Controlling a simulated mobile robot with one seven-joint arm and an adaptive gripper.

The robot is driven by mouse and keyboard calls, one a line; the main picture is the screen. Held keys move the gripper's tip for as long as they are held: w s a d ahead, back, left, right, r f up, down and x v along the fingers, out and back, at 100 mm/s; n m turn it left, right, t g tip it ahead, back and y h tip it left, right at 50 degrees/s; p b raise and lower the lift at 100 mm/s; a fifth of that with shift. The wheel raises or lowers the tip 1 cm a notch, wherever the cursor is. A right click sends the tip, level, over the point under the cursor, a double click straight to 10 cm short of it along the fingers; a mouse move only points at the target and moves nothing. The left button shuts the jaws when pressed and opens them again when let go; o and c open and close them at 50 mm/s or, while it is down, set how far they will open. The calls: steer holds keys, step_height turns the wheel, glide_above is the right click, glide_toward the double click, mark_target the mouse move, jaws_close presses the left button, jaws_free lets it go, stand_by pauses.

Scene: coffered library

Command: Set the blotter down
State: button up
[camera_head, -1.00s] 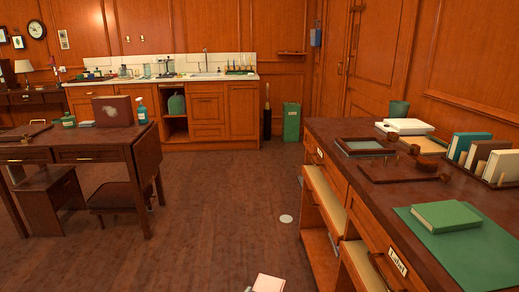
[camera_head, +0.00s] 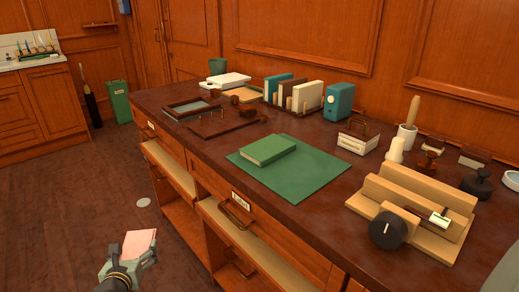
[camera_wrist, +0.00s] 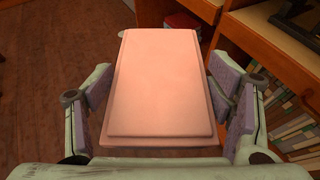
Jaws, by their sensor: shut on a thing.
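The pink blotter (camera_head: 140,243), a flat slab of two stacked layers, is in my gripper (camera_head: 124,262), low at the bottom left of the head view. In the wrist view the blotter (camera_wrist: 165,85) fills the middle, and the fingers of my gripper (camera_wrist: 165,105) are on both its sides. My gripper is shut on it. It is held in the air above the floor, in front of the long desk (camera_head: 215,150) and clear of its top.
On the desk lie a green mat (camera_head: 325,170) with a green book (camera_head: 268,150), wooden trays (camera_head: 190,108), upright books (camera_head: 305,96) and a wooden stand with a black knob (camera_head: 388,230). Open drawers (camera_head: 180,167) jut from its front. Bare desk top shows left of the mat.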

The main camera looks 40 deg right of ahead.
steer(key=s+d+r+m+g+h, duration=0.25)
steer(key=d+r, duration=0.55)
steer(key=r, duration=0.5)
steer(key=s+d+r+m+g+h, duration=0.2)
steer(key=d+r+m+g+h, duration=0.15)
steer(key=d+r, duration=0.7)
steer(key=s+d+r+m+g, duration=0.1)
steer(key=s+d+r+m, duration=0.1)
steer(key=s, duration=0.3)
steer(key=s+d+r+m+g+h, duration=0.1)
steer(key=s+d+r+m+g, duration=0.1)
steer(key=s+d, duration=0.3)
steer(key=s+d+r+m+g, duration=0.2)
steer(key=s+d, duration=0.1)
steer(key=s, duration=0.3)
steer(key=shift+s+d+r+h, duration=0.15)
steer(key=shift+s+d+h, duration=0.15)
steer(key=shift+s, duration=0.05)
steer(key=p, duration=0.5)
glide_above(266, 150)
steer(key=s, duration=0.1)
steer(key=shift+a+f, duration=0.35)
steer(key=shift+f, duration=0.25)
steer(key=f, duration=0.2)
steer(key=p, duration=0.1)
steer(key=shift+w+d+f, duration=0.3)
steer(key=shift+w+f, duration=0.1)
steer(key=shift+f, duration=0.3)
